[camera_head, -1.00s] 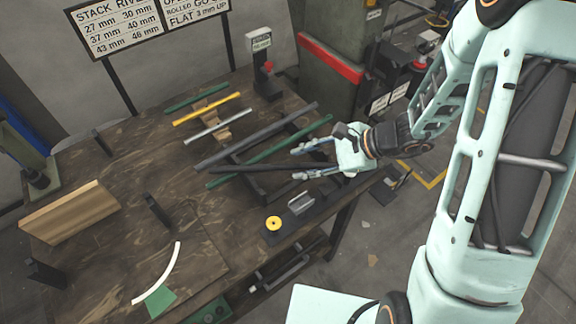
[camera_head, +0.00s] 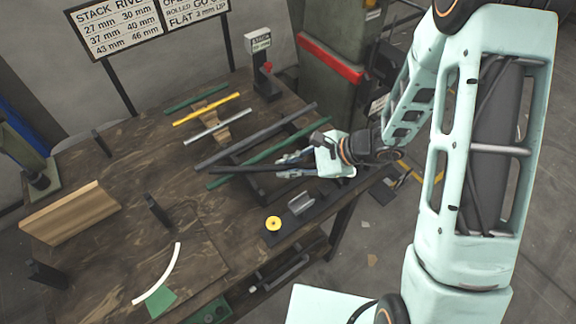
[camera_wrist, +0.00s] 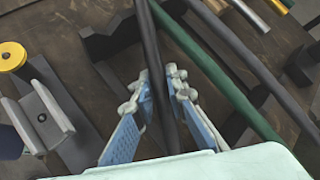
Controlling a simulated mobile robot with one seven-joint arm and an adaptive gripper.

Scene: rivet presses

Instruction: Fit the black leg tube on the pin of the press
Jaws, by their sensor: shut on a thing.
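The black leg tube (camera_head: 235,168) lies at the near side of the tube rack on the wooden table. My gripper (camera_head: 287,164) is shut on it near its right end in the head view. In the wrist view the tube (camera_wrist: 148,35) runs between the blue fingers (camera_wrist: 162,88), which close on it from both sides. Part of the tube is hidden by my fingers and palm. A green press column with a red band (camera_head: 330,60) stands behind the table. I cannot make out its pin.
A dark grey tube (camera_head: 255,137) and a green tube (camera_head: 270,152) lie close behind on the rack (camera_head: 240,183). A yellow disc (camera_head: 273,223) and a grey channel block (camera_head: 301,203) sit in front.

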